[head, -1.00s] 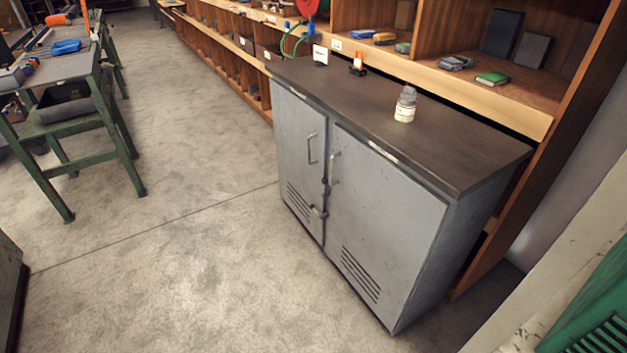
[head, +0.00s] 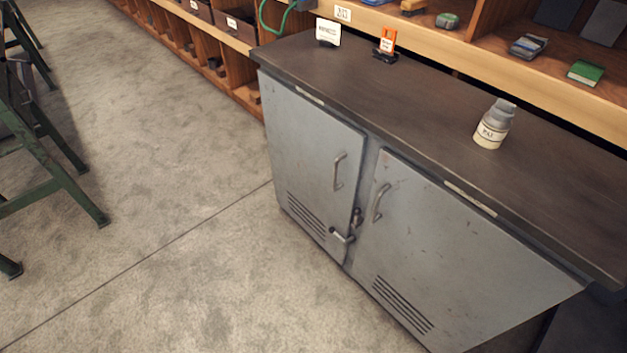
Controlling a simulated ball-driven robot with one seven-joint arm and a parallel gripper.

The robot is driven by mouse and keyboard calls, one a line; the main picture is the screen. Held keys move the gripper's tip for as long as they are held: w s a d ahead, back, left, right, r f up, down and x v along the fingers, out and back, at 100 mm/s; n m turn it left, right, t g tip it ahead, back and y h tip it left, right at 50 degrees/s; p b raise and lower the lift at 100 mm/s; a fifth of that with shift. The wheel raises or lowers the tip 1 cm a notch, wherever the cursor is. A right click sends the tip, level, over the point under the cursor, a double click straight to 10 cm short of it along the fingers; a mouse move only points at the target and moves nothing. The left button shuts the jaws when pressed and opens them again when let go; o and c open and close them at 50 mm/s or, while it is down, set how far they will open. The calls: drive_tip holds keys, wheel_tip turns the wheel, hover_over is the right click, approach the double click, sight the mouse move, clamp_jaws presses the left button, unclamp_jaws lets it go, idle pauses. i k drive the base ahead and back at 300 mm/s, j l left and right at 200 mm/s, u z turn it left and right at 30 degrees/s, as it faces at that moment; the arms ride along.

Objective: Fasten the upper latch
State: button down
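A grey metal cabinet (head: 455,255) with two shut-looking doors stands on the floor in the head view. The left door (head: 308,160) and right door (head: 440,240) each have an upright bar handle. Two small latches sit at the seam between the doors. The upper latch (head: 356,216) is small and dark and looks roughly upright; its exact position is hard to tell. The lower latch (head: 343,237) sits just below, and its arm lies across the seam towards the left door. My gripper is not in view.
A labelled bottle (head: 493,126), a white card (head: 328,33) and an orange-tagged holder (head: 387,45) stand on the dark cabinet top. Wooden shelving (head: 470,45) runs behind. A green metal stand (head: 45,160) is at left. The concrete floor (head: 190,240) before the cabinet is clear.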

sight(358, 221)
drive_tip(key=i+j, duration=1.15)
drive_tip(key=i, duration=0.2)
drive_tip(key=j+u, duration=0.05)
